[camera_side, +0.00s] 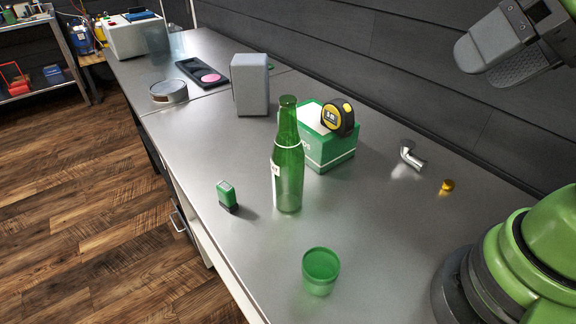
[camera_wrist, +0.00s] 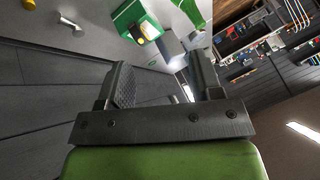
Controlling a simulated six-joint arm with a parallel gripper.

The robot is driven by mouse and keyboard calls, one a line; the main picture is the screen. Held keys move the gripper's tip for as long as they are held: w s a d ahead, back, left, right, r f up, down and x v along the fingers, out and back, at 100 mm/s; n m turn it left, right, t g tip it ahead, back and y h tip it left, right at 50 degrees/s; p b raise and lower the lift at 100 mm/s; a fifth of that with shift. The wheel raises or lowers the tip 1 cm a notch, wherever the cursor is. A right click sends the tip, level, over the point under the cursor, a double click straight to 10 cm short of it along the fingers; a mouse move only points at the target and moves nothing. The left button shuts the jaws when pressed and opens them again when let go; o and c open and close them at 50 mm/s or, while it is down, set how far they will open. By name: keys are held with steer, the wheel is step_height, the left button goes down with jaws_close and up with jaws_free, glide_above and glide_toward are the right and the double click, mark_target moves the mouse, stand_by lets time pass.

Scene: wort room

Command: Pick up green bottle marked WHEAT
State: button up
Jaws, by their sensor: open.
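The green glass bottle (camera_side: 288,180) stands upright on the grey bench in the side view, in front of a green and white box. A pale label shows at its left edge, but I cannot read its marking. My gripper (camera_side: 502,62) is high at the upper right, well away from the bottle and apart from everything on the bench. In the wrist view, my gripper (camera_wrist: 162,76) has its two fingers spread with nothing held between them. A green shape (camera_wrist: 194,12) is cut off by the top edge there; I cannot tell whether it is the bottle.
A green cup (camera_side: 320,272) and green stamp (camera_side: 227,195) stand near the bottle. The green and white box (camera_side: 330,150) bears a tape measure (camera_side: 338,117). A grey block (camera_side: 250,85) is behind; a metal elbow (camera_side: 411,158) and brass cap (camera_side: 447,186) lie right.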

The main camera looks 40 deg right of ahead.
steer(key=shift+o, duration=0.3)
steer(key=n+g+h, duration=0.2)
steer(key=n+g, duration=0.2)
glide_above(289, 99)
steer(key=s, duration=0.2)
step_height(289, 99, down, 4)
steer(key=x, duration=0.4)
steer(key=shift+w+d, duration=0.1)
steer(key=shift+d, duration=0.05)
steer(key=shift+x, duration=2.95)
jaws_close()
